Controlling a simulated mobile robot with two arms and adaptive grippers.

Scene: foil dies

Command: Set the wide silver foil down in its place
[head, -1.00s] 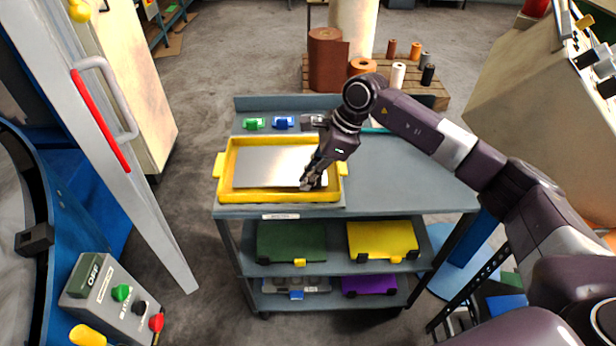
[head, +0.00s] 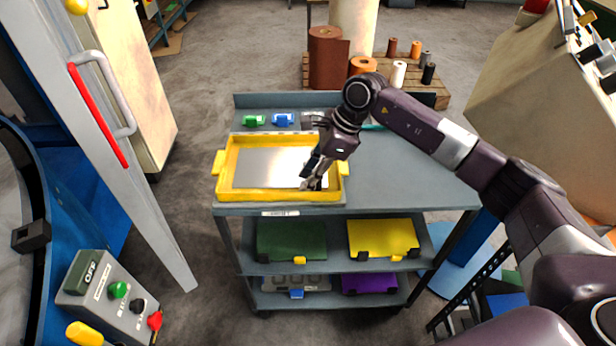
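The wide silver foil (head: 272,168) is a flat grey rectangular sheet. It lies inside the yellow tray (head: 280,195) on the top of the blue-grey cart, and its face looks level with the tray floor. My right gripper (head: 309,185) points down into the right part of the tray, with its fingertips at the foil's right edge. The fingers are small and dark, and I cannot tell whether they still grip the foil. The gripper hides part of the right edge. My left gripper is out of view.
A green piece (head: 254,121) and a blue piece (head: 284,120) sit behind the tray. The cart top (head: 400,180) is clear to the right. A control box (head: 110,300) stands at lower left.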

